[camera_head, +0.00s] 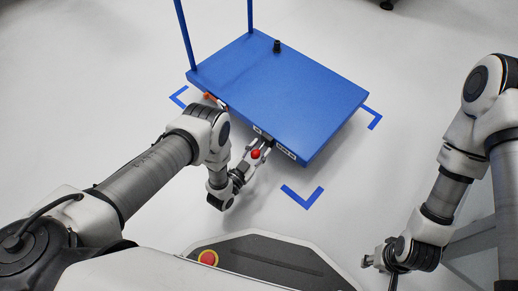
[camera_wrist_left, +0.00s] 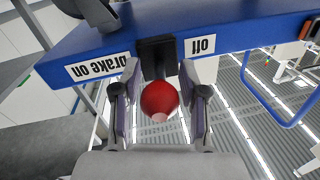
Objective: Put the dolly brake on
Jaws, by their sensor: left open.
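The blue dolly (camera_head: 285,85) stands on the floor in front of me. A red ball knob (camera_head: 256,153) shows at its near edge, and in the left wrist view (camera_wrist_left: 160,100) it sits below a black bracket (camera_wrist_left: 157,50). An upside-down "brake on" label (camera_wrist_left: 97,67) is left of the bracket and an "off" label (camera_wrist_left: 200,46) is right of it. My left gripper (camera_head: 253,153) is open, its fingers (camera_wrist_left: 160,105) on either side of the knob. I cannot tell whether they touch it. My right gripper (camera_head: 372,262) is far from the dolly, at lower right.
Blue corner marks (camera_head: 303,195) are on the floor around the dolly. Two blue posts (camera_head: 184,35) rise at its far left side. A small black knob (camera_head: 277,46) stands on its deck. An orange-red part (camera_head: 207,95) shows at its left edge. The floor between the arms is clear.

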